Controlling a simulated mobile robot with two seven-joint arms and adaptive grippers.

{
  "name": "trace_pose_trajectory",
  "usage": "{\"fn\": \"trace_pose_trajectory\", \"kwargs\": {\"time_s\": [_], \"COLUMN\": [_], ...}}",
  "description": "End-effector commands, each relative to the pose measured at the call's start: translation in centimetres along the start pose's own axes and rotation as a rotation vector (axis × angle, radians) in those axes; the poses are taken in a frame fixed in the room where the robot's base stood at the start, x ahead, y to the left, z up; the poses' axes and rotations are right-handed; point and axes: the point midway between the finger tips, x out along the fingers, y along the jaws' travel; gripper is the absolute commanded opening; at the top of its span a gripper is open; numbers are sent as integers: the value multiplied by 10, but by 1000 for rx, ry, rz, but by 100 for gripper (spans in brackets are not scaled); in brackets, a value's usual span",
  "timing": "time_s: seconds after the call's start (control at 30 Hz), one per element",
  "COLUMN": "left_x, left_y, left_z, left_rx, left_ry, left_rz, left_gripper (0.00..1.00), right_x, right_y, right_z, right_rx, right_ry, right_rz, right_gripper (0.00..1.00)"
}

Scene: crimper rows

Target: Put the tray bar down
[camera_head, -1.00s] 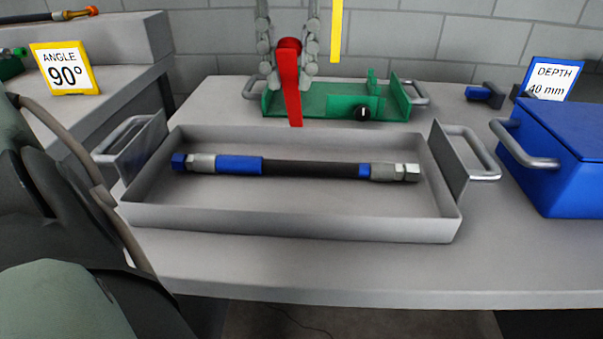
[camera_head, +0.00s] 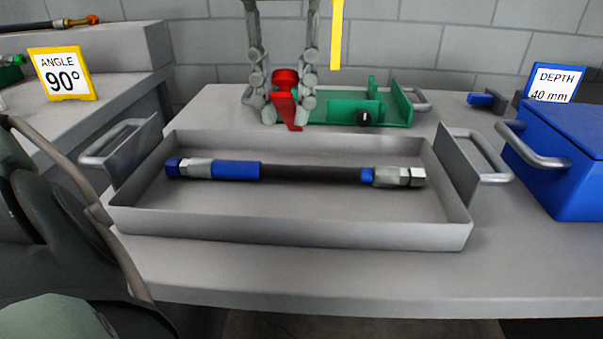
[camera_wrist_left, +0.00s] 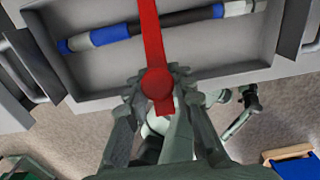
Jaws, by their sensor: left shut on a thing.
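The red tray bar (camera_head: 285,100) has a rounded knob at its top and a flat strip below. My left gripper (camera_head: 283,92) points down from the top of the head view, behind the tray, and is shut on the bar near its knob. In the left wrist view, the bar (camera_wrist_left: 151,35) runs from between the fingers across the picture of the tray. Whether its lower end touches the table is unclear. The grey tray (camera_head: 290,232) stands on the table with a hose (camera_head: 310,172) lying in it, blue-ended at the left. My right gripper is not in view.
A green fixture (camera_head: 390,108) with a black knob stands behind the tray, close to my left gripper. A blue box (camera_head: 570,170) with a handle and a DEPTH sign (camera_head: 553,82) are at the right. An ANGLE sign (camera_head: 62,75) is at the left. The table front (camera_head: 330,275) is clear.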

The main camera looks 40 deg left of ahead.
Motion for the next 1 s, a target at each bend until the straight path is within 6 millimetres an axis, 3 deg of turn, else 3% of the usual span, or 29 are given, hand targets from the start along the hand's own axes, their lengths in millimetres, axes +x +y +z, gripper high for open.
{"fn": "trace_pose_trajectory", "kwargs": {"time_s": [0.17, 1.0], "left_x": [2, 56], "left_y": [0, 0], "left_z": [-1, -26], "left_rx": [1, 0], "left_ry": [1, 0], "left_rz": [0, 2], "left_gripper": [9, 7], "right_x": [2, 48], "right_y": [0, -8], "right_z": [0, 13], "right_rx": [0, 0], "right_ry": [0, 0], "right_rz": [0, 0], "right_gripper": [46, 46]}}
